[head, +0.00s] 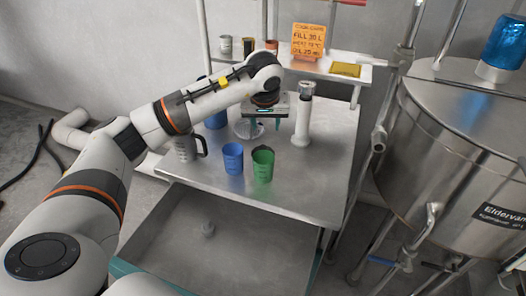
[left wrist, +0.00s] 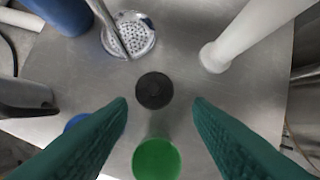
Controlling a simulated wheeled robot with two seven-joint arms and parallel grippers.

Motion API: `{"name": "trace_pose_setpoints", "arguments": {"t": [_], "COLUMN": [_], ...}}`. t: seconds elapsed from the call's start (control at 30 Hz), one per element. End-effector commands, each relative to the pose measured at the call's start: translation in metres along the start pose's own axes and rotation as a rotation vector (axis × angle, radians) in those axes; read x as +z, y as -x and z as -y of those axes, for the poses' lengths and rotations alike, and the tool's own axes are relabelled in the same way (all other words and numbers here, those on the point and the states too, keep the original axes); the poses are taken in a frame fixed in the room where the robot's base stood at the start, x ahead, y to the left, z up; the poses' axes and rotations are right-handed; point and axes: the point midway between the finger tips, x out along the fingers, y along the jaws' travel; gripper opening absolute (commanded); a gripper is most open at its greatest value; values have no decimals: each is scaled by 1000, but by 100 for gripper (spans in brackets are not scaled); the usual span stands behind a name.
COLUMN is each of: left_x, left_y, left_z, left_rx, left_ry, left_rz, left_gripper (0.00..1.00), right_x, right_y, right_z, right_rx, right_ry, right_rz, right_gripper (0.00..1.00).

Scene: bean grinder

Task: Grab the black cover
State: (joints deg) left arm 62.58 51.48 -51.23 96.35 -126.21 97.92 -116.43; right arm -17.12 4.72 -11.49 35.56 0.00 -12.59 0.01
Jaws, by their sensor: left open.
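The black cover (left wrist: 154,90) is a small round dark disc on the steel table, seen from above in the left wrist view. It lies between the green cup (left wrist: 157,160) and the perforated metal disc (left wrist: 130,35). In the head view I cannot make it out clearly; it is around the back of the green cup (head: 263,166). My left gripper (head: 264,124) points down over the table behind the cups. Its teal fingers are open and empty, one on each side of the cover in the left wrist view (left wrist: 161,103), with the cover slightly beyond the tips. My right gripper is not in view.
A blue cup (head: 233,158) stands left of the green cup, and a grey pitcher (head: 187,147) farther left. A white cylinder (head: 302,122) stands close to the gripper's right. A shelf (head: 380,70) is behind; a large steel tank (head: 450,130) is at right. The table front is clear.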

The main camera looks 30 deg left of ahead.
Motion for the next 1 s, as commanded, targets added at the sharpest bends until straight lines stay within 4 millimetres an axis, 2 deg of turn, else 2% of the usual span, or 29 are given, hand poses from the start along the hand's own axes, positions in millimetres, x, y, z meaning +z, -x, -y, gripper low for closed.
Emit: {"name": "trace_pose_setpoints", "arguments": {"t": [0.33, 0.57, 0.83, 1.0], "left_x": [0, -2, -9, -8], "left_y": [-54, -71, -109, -118], "left_z": [-4, -5, -11, -11], "left_rx": [14, 13, 12, 11], "left_ry": [-3, -3, -2, -3], "left_rz": [-1, -1, -2, 1], "left_gripper": [46, 46, 46, 46], "right_x": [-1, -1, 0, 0], "right_y": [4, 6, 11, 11], "right_z": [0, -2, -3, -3], "right_rx": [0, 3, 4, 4], "right_ry": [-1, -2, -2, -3], "right_rz": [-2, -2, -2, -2], "right_gripper": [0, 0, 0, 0]}}
